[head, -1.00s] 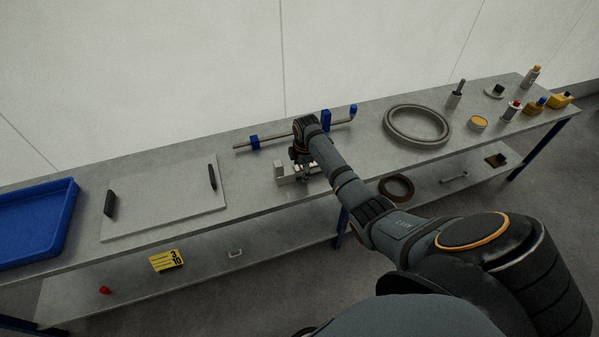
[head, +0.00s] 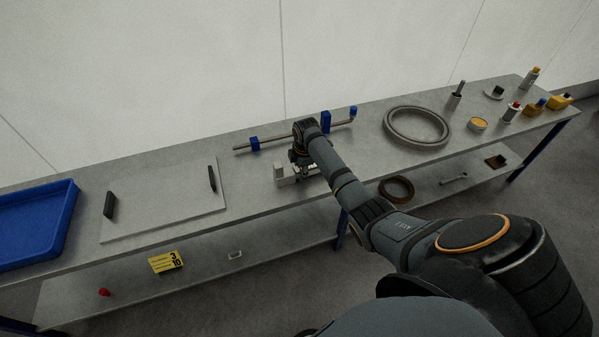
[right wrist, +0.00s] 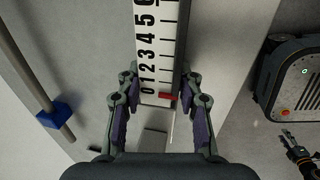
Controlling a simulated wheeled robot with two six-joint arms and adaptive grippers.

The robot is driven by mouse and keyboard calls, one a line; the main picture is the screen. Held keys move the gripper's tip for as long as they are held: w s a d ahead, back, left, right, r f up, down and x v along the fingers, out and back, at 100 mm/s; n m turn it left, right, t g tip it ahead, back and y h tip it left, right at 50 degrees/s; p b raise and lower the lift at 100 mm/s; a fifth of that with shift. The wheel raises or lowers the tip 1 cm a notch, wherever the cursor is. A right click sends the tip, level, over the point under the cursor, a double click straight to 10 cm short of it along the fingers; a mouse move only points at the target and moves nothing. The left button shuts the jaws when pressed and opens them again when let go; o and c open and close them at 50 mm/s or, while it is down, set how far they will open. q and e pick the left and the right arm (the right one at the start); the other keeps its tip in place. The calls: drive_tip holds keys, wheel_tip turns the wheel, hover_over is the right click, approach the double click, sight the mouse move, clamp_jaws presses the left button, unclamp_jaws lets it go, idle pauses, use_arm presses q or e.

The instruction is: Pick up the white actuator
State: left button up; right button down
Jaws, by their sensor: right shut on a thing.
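The white actuator (head: 286,180) lies on the bench top near its front edge, under my right gripper. In the right wrist view its long white body (right wrist: 151,48) carries a black number scale and a red mark, and runs between the fingers. My right gripper (head: 303,172) points down at it, one finger on each side, and is shut on it. The fingers also show in the right wrist view (right wrist: 162,125). My left gripper (right wrist: 293,140) seems to show small at the right edge of the right wrist view; its jaw state is unclear.
A pipe with blue blocks (head: 255,144) lies just behind my right gripper. A grey panel with black handles (head: 160,205) and a blue tray (head: 70,215) are left. A grey ring (head: 389,128) and several bottles stand right. The lower shelf holds a yellow sign (head: 165,262).

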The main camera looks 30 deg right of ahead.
drive_tip(key=shift+r, duration=0.1)
drive_tip(key=shift+w+r, duration=0.1)
drive_tip(key=shift+r, duration=0.5)
drive_tip(key=s+d+r+p, duration=0.3)
drive_tip(key=s+d+r, duration=0.1)
drive_tip(key=s+r, duration=0.7)
drive_tip(key=shift+s+r, duration=0.35)
drive_tip(key=shift+s, duration=0.9)
